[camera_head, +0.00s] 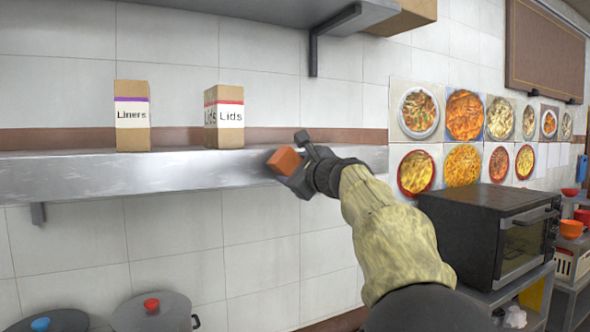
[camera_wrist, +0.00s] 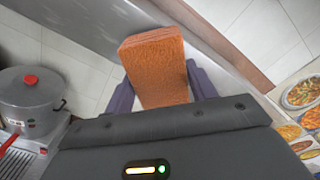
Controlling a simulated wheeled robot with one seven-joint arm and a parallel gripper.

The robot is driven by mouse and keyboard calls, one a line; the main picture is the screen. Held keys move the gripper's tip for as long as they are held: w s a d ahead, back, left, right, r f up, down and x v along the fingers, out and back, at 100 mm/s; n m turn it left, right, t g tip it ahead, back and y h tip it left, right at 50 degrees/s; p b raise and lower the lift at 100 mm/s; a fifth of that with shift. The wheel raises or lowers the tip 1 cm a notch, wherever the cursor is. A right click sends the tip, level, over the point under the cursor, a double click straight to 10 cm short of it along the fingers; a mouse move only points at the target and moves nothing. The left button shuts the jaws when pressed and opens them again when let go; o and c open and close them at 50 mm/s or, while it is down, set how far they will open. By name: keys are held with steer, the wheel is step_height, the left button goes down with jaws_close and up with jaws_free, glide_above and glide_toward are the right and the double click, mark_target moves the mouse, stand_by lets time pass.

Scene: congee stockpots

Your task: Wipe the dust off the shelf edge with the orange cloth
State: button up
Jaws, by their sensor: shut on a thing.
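The orange cloth (camera_head: 285,160) is a folded block in my gripper, at the front face of the metal shelf (camera_head: 150,173). It also shows in the wrist view (camera_wrist: 156,66), held between the two fingers. My gripper (camera_head: 296,172) is shut on it, near the right part of the shelf edge. Whether the cloth touches the edge I cannot tell. Pale, whitish patches show along the shelf edge (camera_head: 95,185), mostly left of the cloth; I cannot tell dust from reflections there.
A Liners box (camera_head: 132,115) and a Lids box (camera_head: 230,118) stand on the shelf. An upper shelf (camera_head: 270,8) hangs above. Stockpots (camera_head: 152,312) stand below left, one with a red knob. A black oven (camera_head: 490,230) stands right of my arm. Food pictures (camera_head: 465,115) cover the right wall.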

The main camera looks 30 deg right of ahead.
steer(key=shift+w+p, duration=0.4)
steer(key=shift+w, duration=0.6)
steer(key=shift+d, duration=0.1)
steer(key=shift+d, duration=1.9)
steer(key=shift+w, duration=0.1)
steer(key=shift+a, duration=0.1)
steer(key=shift+a, duration=1.95)
steer(key=shift+s+f+b, duration=0.1)
steer(key=shift+s+b, duration=0.1)
steer(key=shift+b, duration=0.15)
